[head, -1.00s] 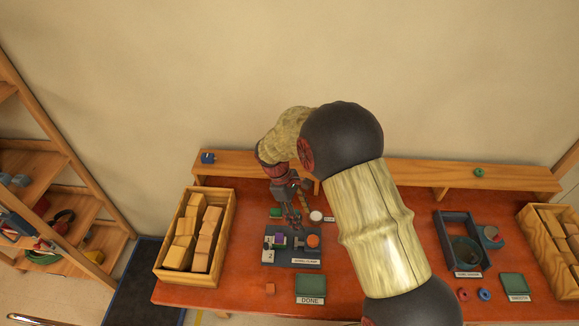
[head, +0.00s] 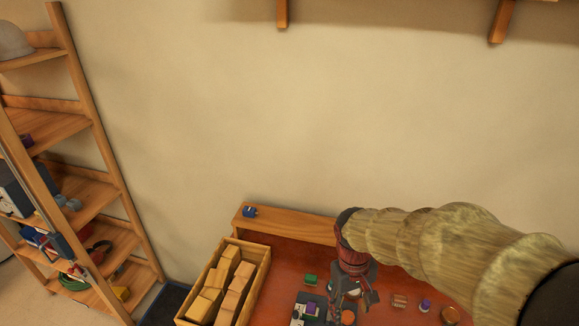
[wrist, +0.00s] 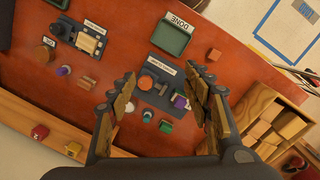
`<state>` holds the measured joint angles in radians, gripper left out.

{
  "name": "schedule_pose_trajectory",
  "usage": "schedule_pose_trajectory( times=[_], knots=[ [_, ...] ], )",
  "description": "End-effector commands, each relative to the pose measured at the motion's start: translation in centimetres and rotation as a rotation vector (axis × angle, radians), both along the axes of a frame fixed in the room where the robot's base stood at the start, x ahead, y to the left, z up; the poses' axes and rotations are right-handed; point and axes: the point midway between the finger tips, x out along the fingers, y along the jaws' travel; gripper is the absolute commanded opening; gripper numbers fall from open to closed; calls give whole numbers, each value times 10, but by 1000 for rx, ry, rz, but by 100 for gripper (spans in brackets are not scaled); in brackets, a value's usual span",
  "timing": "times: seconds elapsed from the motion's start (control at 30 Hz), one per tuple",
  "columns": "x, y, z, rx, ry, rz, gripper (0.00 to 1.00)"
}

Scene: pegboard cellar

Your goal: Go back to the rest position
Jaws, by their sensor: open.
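My gripper (wrist: 164,110) is open in the wrist view, its two fingers wide apart with nothing between them. It hangs above the red-brown table (wrist: 120,55). Below it is a dark fixture board (wrist: 160,95) with an orange round piece and a purple piece on it. In the head view my gripper (head: 345,292) points down over the table, close to that board (head: 303,310), and my arm reaches in from the right. The arm hides much of the table's right side there.
A wooden crate of blocks (head: 262,270) stands left of the board; it also shows in the wrist view (wrist: 254,107). A green DONE tray (wrist: 172,39) lies nearby. A raised shelf (head: 290,224) runs along the wall. A shelving rack (head: 88,125) stands at far left. Air above the table is open.

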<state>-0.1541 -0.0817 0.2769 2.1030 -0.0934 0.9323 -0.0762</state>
Motion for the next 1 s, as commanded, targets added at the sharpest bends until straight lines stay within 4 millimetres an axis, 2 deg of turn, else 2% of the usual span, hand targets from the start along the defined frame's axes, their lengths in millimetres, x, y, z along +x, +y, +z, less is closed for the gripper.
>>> schedule_pose_trajectory(
  times=[0.2,0.53,0.77,1.0],
  knots=[
    [-44,-10,30,62,-162,-130,50],
    [-100,-26,56,133,-418,-231,50],
    [-111,-35,77,148,-560,-257,50],
    [-112,-38,77,146,-576,-265,50]
  ],
)
